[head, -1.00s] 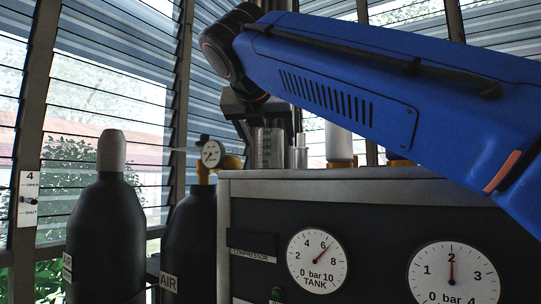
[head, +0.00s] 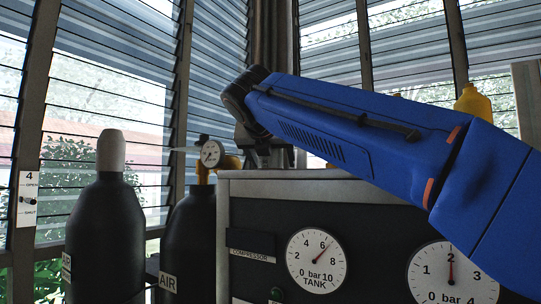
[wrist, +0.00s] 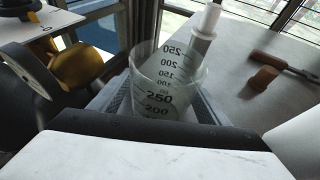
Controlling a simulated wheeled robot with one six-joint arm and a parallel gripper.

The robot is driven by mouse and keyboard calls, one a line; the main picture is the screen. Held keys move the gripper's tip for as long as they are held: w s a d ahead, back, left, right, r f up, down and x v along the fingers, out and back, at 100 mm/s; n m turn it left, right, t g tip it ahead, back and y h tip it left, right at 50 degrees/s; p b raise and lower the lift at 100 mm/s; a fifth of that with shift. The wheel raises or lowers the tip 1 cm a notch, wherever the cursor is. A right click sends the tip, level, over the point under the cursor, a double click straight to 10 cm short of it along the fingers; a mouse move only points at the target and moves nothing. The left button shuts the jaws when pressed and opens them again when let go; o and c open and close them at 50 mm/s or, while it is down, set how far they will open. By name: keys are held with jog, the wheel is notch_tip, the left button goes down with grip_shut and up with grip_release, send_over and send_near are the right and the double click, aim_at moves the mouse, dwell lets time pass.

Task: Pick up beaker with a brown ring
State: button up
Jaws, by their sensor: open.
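A clear glass beaker (wrist: 165,85) with dark graduation marks, 250 at the top, stands upright in the middle of the wrist view. I cannot make out a brown ring on it. My gripper (head: 265,155) is low at the back left of the compressor top in the head view. In the wrist view its grey fingers lie to either side of the beaker's lower part. The jaws are open, and whether they touch the glass cannot be told. The beaker's base is hidden by my gripper's dark body. In the head view the beaker cannot be made out.
A white-topped cylinder (wrist: 205,30) stands just behind the beaker. A brown-handled tool (wrist: 265,78) lies to the right on the pale top. The gauge (head: 211,154) and yellow fitting (wrist: 75,68) are close on the left. A yellow bottle (head: 474,103) stands at the right.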

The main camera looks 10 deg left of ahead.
jog(key=shift+w+f, duration=0.1)
jog(key=shift+w, duration=0.15)
jog(key=c, duration=1.2)
jog(key=shift+o, duration=0.2)
jog(key=shift+r, duration=0.2)
jog(key=shift+r, duration=1.55)
jog(key=shift+s, duration=0.25)
jog(key=s+d, duration=0.1)
jog(key=s, duration=1.6)
jog(key=shift+s, duration=0.25)
jog(key=shift+s, duration=0.1)
